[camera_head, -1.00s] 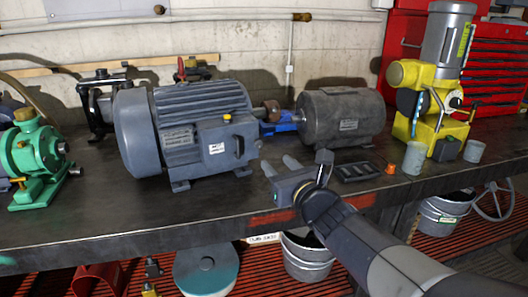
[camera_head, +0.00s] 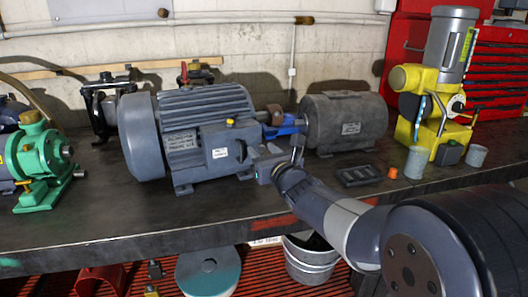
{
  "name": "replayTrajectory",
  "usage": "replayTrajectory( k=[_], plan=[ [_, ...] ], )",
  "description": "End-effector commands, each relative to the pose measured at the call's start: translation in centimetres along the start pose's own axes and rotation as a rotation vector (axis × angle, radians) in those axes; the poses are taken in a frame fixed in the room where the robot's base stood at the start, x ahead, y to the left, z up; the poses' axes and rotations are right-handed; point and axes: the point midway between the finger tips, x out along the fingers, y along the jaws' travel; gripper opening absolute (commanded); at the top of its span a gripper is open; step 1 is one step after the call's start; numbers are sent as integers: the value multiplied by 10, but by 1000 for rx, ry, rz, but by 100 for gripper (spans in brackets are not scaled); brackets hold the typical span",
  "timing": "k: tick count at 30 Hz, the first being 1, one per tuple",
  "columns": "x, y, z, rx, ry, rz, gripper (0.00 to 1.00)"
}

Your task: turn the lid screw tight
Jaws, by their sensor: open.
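The blue-grey motor (camera_head: 185,110) stands on the workbench with a terminal box (camera_head: 212,142) on its front right side. A yellow screw head (camera_head: 231,122) sits on top of the box; I take it as the lid screw. The box carries a white label (camera_head: 219,153), and a dark round fitting is on its right side. My gripper (camera_head: 262,155) is beside the right end of the box, right of and lower in the picture than the yellow screw. It is open and apart from the screw. Its fingers are small and partly hidden against the motor, so contact with the box is unclear.
A dark grey motor (camera_head: 345,118) stands right of my gripper, with a black tray (camera_head: 359,176) and an orange piece (camera_head: 393,172) in front. A yellow machine (camera_head: 425,110) and grey cups stand farther right. A green pump (camera_head: 42,165) is at left. The front left bench is clear.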

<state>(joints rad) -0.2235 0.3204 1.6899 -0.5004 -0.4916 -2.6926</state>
Motion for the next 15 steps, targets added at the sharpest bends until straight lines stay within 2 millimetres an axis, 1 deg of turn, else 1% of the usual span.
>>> replayTrajectory(
  k=[2,3,15],
  plan=[
    [0,0,0,0,0,0,41],
    [0,0,0,0,0,0,39],
    [0,0,0,0,0,0,7]
  ],
)
